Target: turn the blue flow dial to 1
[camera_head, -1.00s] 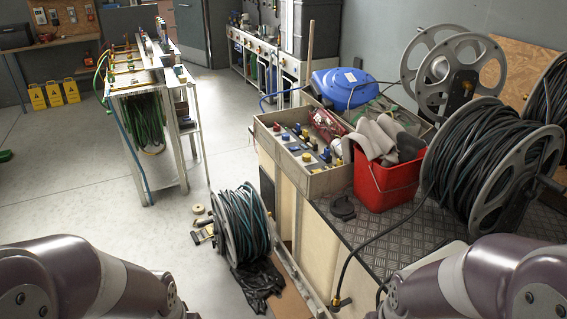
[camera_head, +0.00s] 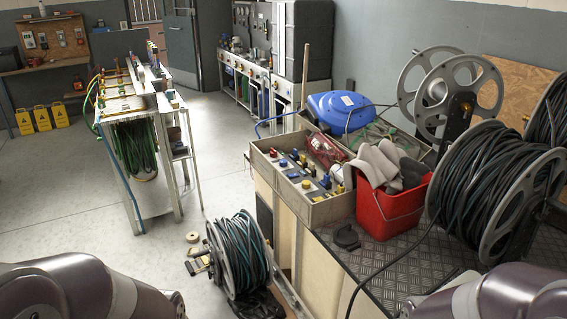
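Several small blue knobs show, but none can be told for sure as the flow dial, and no numbers can be read. Small coloured fittings (camera_head: 141,76) also show on top of the rack at left. Both my grippers are out of view. Only parts of my two arms show at the bottom left and bottom right corners, apart from these things.
A hose reel (camera_head: 242,252) stands on the floor before the bench. A red bucket (camera_head: 385,214) with cloths and a large hose reel (camera_head: 490,185) are on the bench's right. A tall rack (camera_head: 176,160) stands at left. Grey floor (camera_head: 60,195) left of the rack is clear.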

